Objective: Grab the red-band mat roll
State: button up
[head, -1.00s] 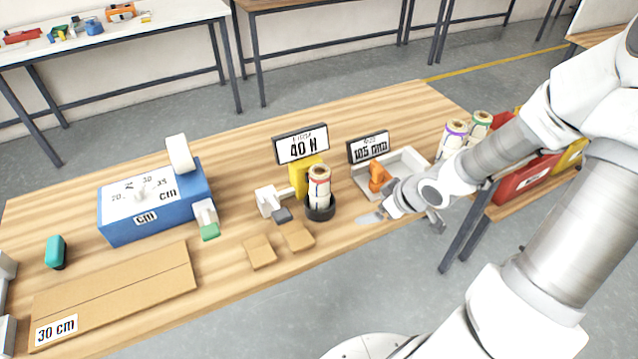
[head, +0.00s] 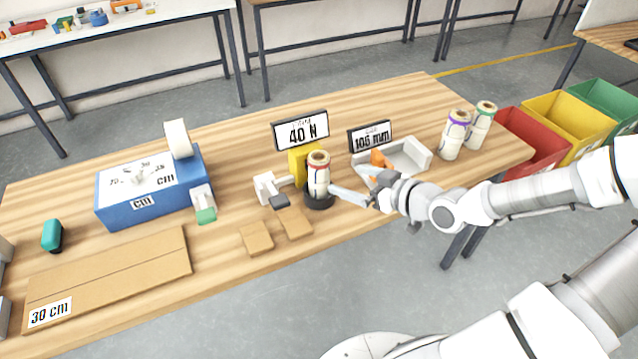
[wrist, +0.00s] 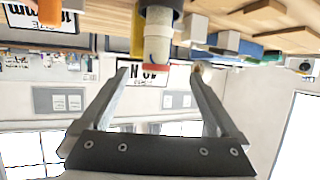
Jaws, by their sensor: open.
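The red-band mat roll (head: 318,176) stands upright in a dark round holder (head: 319,201) near the middle of the wooden table, in front of the yellow stand with the 40 N display. My gripper (head: 350,197) is open, just to the right of the roll, with its fingers pointing left at it. In the wrist view, where the scene appears upside down, the roll (wrist: 158,40) hangs from the top with its red end between the open fingers (wrist: 160,75), seemingly beyond the tips. I cannot tell whether the fingers touch it.
Purple-band (head: 454,135) and green-band (head: 480,126) rolls stand at the table's right end. A pale tray (head: 418,149) with an orange item lies behind my gripper. A small white-and-grey device (head: 268,187) sits left of the roll; brown pads (head: 257,238) lie in front.

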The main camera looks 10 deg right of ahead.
aim_at(326, 170)
jog(key=b+x, duration=0.2)
jog(key=x, duration=0.4)
jog(key=shift+b+x, duration=0.65)
jog(key=shift+x, duration=2.45)
jog(key=shift+w+d, duration=0.1)
jog(key=shift+d, duration=0.05)
grip_shut()
